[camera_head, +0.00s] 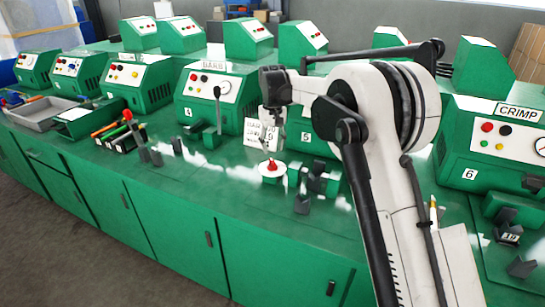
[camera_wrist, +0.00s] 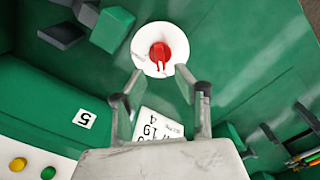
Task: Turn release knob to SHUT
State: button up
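The release knob is a red knob (camera_head: 272,165) on a round white dial (camera_head: 264,172), set on the green bench in front of machine 5. In the wrist view the red knob (camera_wrist: 158,54) sits at the dial's (camera_wrist: 147,36) middle, with a split at its lower end. My gripper (camera_wrist: 159,72) is open and empty. Its two fingers point at the dial, their tips apart near its lower rim, with no visible contact with the knob. In the head view my gripper (camera_head: 271,152) hangs just above the knob. Dial lettering is too small to read.
Dark green blocks (camera_head: 318,180) stand right of the dial. Machine 6 (camera_head: 490,150) is at right. The bench front (camera_head: 215,190) is clear.

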aim_at(273, 161)
notch_tip(273, 161, up, 6)
jog(key=shift+f, duration=0.15)
dwell(0.3)
jog(key=s+d+r+m+t, duration=0.1)
jog(key=s+d+r+t, duration=0.1)
jog(key=s+d+r, duration=0.65)
jog(key=s+d+r+m+t, duration=0.1)
jog(key=s+d+r, duration=0.4)
jog(key=s, duration=0.6)
jog(key=s+d+f+m+t, duration=0.1)
jog(key=s+d+f, duration=0.2)
jog(key=s, duration=0.5)
jog(key=s+d+f+m+t, duration=0.1)
jog(key=s+d+f, duration=0.3)
jog(key=s, duration=0.5)
jog(key=s+d+f+t, duration=0.2)
jog(key=s+d+f, duration=0.1)
jog(key=s, duration=0.6)
jog(key=shift+s+d+f+m, duration=0.2)
jog(key=shift+f+m, duration=0.2)
jog(key=shift+f, duration=0.25)
